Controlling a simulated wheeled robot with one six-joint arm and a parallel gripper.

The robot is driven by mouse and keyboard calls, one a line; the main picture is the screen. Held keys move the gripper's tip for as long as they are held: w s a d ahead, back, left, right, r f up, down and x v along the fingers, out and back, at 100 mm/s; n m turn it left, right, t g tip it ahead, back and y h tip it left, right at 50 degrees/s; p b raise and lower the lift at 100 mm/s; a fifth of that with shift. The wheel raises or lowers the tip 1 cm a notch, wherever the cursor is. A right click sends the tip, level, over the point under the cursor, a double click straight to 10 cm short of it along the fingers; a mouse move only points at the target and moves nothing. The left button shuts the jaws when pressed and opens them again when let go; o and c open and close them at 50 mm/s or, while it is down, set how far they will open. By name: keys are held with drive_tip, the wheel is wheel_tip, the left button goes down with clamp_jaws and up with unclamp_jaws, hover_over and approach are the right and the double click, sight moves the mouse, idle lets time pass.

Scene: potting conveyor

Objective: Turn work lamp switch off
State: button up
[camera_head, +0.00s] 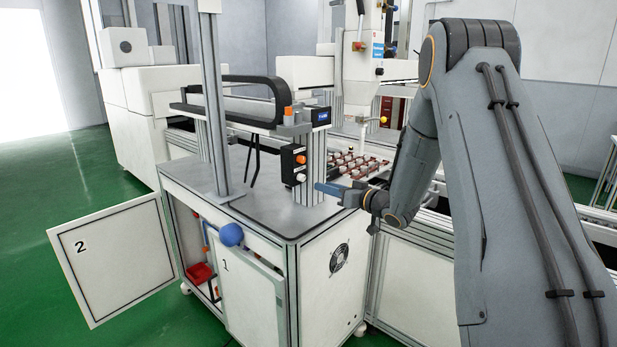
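A small black switch box (288,166) is fixed to the upright metal post on the bench.
The grey bench top (262,205) is mostly clear to the left of the post. A cabinet door (115,260) marked 2 stands open at lower left. A tray of small parts (352,165) lies behind my gripper.

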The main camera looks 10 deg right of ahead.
sight(304, 178)
drive_tip(key=shift+n+y, duration=0.4)
drive_tip(key=shift+y, duration=0.5)
drive_tip(key=x, duration=0.2)
drive_tip(key=p+x, duration=0.1)
drive_tip(key=x, duration=0.2)
drive_tip(key=p+x, duration=0.1)
drive_tip(key=x, duration=0.1)
drive_tip(key=shift+a+r, duration=0.35)
drive_tip(key=shift+a, duration=0.15)
clamp_jaws()
